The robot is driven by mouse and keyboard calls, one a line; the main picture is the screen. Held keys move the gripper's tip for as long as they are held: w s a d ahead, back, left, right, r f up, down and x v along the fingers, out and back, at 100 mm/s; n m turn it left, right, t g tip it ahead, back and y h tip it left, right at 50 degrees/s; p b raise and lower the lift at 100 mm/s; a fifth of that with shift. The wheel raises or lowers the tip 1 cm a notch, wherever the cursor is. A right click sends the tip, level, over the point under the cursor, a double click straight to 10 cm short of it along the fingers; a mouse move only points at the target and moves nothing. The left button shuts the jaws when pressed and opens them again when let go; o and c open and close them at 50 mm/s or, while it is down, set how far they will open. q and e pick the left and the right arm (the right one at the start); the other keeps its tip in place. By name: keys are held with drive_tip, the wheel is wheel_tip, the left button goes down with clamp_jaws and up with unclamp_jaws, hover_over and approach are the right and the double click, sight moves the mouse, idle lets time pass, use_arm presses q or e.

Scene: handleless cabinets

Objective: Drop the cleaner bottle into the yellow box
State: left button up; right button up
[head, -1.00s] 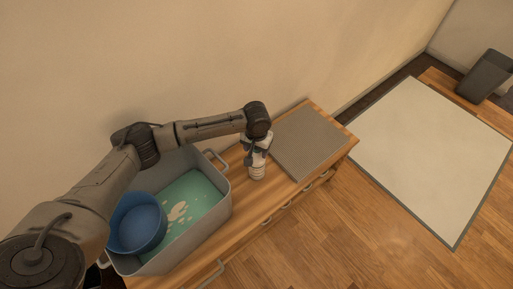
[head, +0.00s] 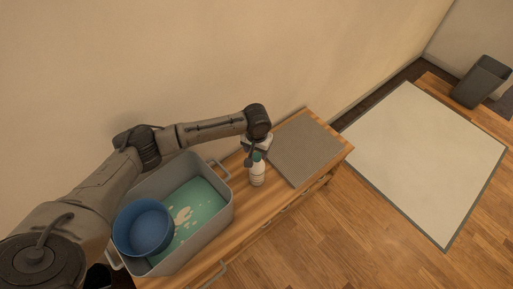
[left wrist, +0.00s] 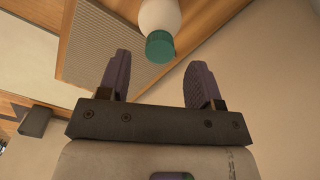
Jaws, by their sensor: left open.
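The cleaner bottle (head: 257,174), white with a green cap, stands upright on the wooden cabinet top, right of the grey tub. It also shows in the left wrist view (left wrist: 160,18), its green cap facing my fingertips. My left gripper (left wrist: 160,62) is open and empty, its two fingers spread either side of the line to the cap. In the head view the left gripper (head: 252,154) is right beside the bottle's top, partly hidden by the wrist. No yellow box shows in any view. My right gripper is not in view.
A grey tub (head: 227,207) with handles holds a blue bowl (head: 142,228) and has a green patterned bottom. A grey mat (head: 305,150) lies on the cabinet right of the bottle. A pale rug (head: 425,160) and a dark bin (head: 480,82) are farther right. The wall runs behind.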

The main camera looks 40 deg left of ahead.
use_arm(q)
wheel_tip(320, 180, up, 7)
drive_tip(key=p, duration=0.8)
drive_tip(key=s+d+f+m+t+h, duration=0.1)
drive_tip(key=s+d+f+m, duration=0.2)
drive_tip(key=s+d, duration=0.5)
drive_tip(key=s+d+f+m+t+h, duration=0.1)
drive_tip(key=s+d+f+m+h, duration=0.15)
drive_tip(key=s+d, duration=0.55)
drive_tip(key=s+a+r+t+y, duration=0.1)
drive_tip(key=s+r, duration=0.1)
drive_tip(key=s, duration=0.6)
drive_tip(key=shift+a+r, duration=0.15)
drive_tip(key=shift+r, duration=0.1)
drive_tip(key=shift+o, duration=0.9)
drive_tip(key=s+a+r+y, duration=0.2)
drive_tip(key=s+a, duration=0.3)
drive_tip(key=s, duration=0.2)
drive_tip(key=shift+s+a+r+t, duration=0.2)
drive_tip(key=shift+a+r+t, duration=0.05)
drive_tip(key=shift+r+t, duration=0.1)
drive_tip(key=shift+n, duration=0.25)
